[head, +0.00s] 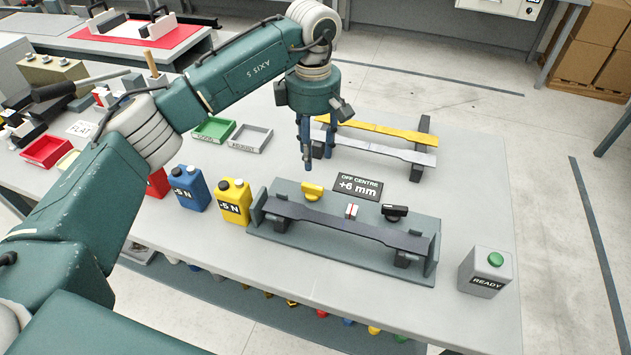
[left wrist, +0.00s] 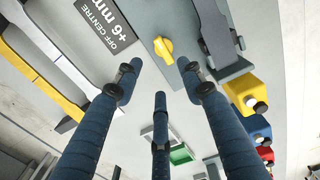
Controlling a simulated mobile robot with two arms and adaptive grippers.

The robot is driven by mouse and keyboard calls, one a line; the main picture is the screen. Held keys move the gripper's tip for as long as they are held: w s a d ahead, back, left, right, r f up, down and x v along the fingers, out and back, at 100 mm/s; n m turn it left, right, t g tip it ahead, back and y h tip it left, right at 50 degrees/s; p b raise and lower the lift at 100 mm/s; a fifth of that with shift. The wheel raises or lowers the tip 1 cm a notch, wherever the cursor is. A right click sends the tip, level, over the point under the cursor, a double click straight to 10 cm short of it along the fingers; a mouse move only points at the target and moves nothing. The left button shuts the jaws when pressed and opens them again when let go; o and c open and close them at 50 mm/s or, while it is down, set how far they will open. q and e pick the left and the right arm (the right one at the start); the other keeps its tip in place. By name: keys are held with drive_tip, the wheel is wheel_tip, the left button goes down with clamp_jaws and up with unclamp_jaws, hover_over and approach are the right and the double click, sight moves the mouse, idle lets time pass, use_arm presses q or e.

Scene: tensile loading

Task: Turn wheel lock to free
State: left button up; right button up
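A grey fixture (head: 438,262) on the table holds a long dark bar (head: 345,228) across its front. A yellow knob (head: 312,190) sits at its left, a black knob (head: 394,212) at its right, and a small red and white marker (head: 351,211) between them. No label shows which knob is the wheel lock. My left gripper (head: 314,152) hangs above and behind the yellow knob, fingers pointing down. In the left wrist view its three fingers (left wrist: 160,74) are spread and empty, with the yellow knob (left wrist: 162,48) just beyond the tips, untouched. My right gripper is out of view.
An "OFF CENTRE +6 mm" sign (head: 359,186) lies behind the fixture. A rack (head: 420,150) with yellow and grey bars stands behind.

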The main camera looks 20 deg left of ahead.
sight(313, 190)
use_arm(q)
drive_tip(key=f+p, duration=0.3)
drive_tip(key=f, duration=0.6)
drive_tip(key=shift+s, duration=0.2)
drive_tip(key=shift+f, duration=0.5)
drive_tip(key=shift+c, duration=0.2)
clamp_jaws()
